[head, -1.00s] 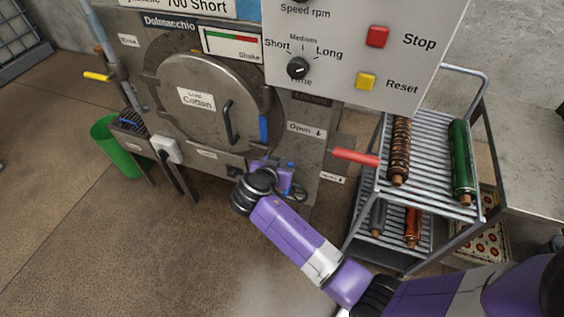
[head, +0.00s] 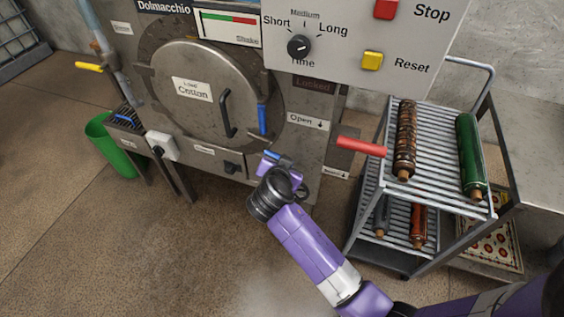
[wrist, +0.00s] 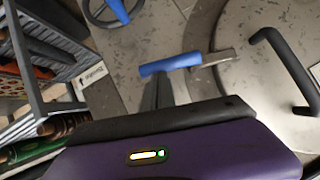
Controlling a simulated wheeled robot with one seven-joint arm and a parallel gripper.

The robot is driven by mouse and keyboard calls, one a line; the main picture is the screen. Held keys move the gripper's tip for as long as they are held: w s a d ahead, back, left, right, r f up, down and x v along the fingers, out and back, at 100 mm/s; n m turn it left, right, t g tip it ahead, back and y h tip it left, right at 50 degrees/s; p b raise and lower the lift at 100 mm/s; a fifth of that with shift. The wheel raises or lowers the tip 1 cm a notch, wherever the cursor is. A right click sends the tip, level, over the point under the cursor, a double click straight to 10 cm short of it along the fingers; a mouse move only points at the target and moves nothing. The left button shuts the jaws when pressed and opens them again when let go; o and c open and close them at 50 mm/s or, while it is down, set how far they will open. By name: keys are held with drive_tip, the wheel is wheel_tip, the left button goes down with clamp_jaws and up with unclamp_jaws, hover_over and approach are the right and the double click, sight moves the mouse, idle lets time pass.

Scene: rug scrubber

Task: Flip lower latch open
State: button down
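The lower latch's blue handle (wrist: 170,64) lies crosswise in the wrist view, with a metal bar to its right. In the head view a blue piece, likely the same handle (head: 272,155), shows at the tip of my gripper (head: 278,166), below and right of the round door (head: 190,100). Grey finger-like parts of my gripper (wrist: 165,92) rise from its purple body and end close at the blue handle. Contact and the finger gap cannot be made out. Another blue latch handle (head: 263,119) stands upright at the door's right edge.
A black door handle (wrist: 285,70) is right of the latch in the wrist view. A wheel with a blue part (wrist: 115,10) is above it. A red lever (head: 361,147) and a cart (head: 440,140) with rolls stand right of the machine. Floor at lower left is clear.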

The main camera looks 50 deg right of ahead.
drive_tip(key=w+f+m+t+b, duration=0.1)
drive_tip(key=f+m+t+b, duration=0.3)
drive_tip(key=b, duration=1.2)
drive_tip(key=w+a+f+m+t+b, duration=0.1)
drive_tip(key=f+m+t+b, duration=0.3)
drive_tip(key=b, duration=1.2)
drive_tip(key=shift+w+a+f+m, duration=0.15)
drive_tip(key=shift+w+f+m, duration=0.2)
drive_tip(key=shift+w, duration=0.45)
drive_tip(key=shift+w+r+b, duration=0.1)
drive_tip(key=shift+w+b, duration=0.05)
drive_tip(key=shift+b, duration=0.15)
